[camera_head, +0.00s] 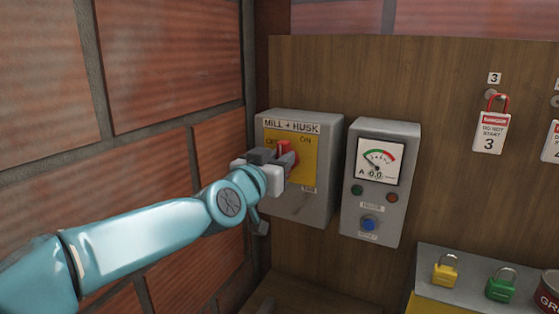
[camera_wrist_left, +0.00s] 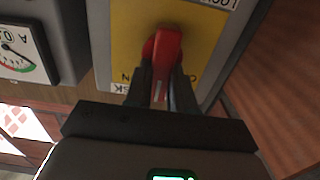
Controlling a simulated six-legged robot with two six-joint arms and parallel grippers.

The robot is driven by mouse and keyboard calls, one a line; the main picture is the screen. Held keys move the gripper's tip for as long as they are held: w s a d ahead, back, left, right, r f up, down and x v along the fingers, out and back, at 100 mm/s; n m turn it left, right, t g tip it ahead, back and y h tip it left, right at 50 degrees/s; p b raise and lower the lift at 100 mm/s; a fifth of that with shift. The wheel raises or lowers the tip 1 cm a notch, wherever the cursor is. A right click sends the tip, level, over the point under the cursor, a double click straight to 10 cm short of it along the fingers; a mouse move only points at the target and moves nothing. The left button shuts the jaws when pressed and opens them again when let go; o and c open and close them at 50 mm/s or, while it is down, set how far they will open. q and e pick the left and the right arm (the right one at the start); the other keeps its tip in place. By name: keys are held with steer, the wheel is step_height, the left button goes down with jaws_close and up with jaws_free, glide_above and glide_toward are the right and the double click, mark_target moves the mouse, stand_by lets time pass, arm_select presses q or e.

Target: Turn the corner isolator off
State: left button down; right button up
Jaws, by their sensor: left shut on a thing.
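The corner isolator is a grey box (camera_head: 318,195) labelled MILL + HUSK, with a yellow plate (camera_head: 309,172) marked OFF on the left and ON on the right. Its red handle (camera_head: 285,147) is partly hidden by my left gripper (camera_head: 280,160) in the head view. In the wrist view the red handle (camera_wrist_left: 166,48) sits between the dark fingers of my left gripper (camera_wrist_left: 162,85), which is shut on it. The handle's exact angle is hard to tell. My right gripper is out of view.
A grey meter box (camera_head: 374,215) with a dial reading about 0.0 and a blue button (camera_head: 369,223) is just right of the isolator. A brick wall (camera_head: 165,70) is close on the left.

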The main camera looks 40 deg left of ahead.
arm_select(q)
steer(key=shift+n, duration=0.3)
steer(key=shift+s+a+f+n+b, duration=0.2)
steer(key=shift+n+b, duration=0.65)
steer(key=shift+n, duration=2)
steer(key=shift+w+a+f+n+b, duration=0.2)
steer(key=shift+n+b, duration=0.65)
steer(key=shift+n, duration=2.05)
steer(key=shift+s+a+f+n+b, duration=0.25)
steer(key=shift+n+b, duration=0.6)
steer(key=shift+n, duration=2)
steer(key=shift+w+d, duration=0.1)
steer(key=c, duration=1)
jaws_free()
steer(key=shift+o, duration=0.2)
